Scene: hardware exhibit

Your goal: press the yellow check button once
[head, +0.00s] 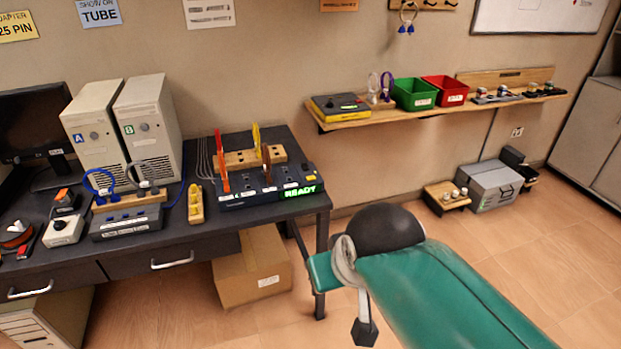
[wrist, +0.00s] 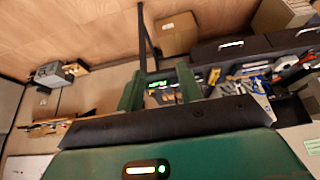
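A dark console (head: 265,190) with a green READY display (head: 300,191) sits at the right end of the desk. A small yellow patch (head: 310,178) on its top right corner looks like the yellow check button; any mark on it is too small to read. In the wrist view, which is turned over, my gripper (wrist: 160,88) shows two green fingers standing apart with nothing held. The console's green glow shows between them, beyond the fingertips. My green arm fills the lower right of the head view, to the right of the desk, with the fingers not clear there.
A yellow connector strip (head: 195,204) and two computer towers (head: 148,125) stand further left. A wall shelf (head: 450,107) holds bins and a yellow box (head: 340,106). A cardboard box (head: 252,272) sits under the desk.

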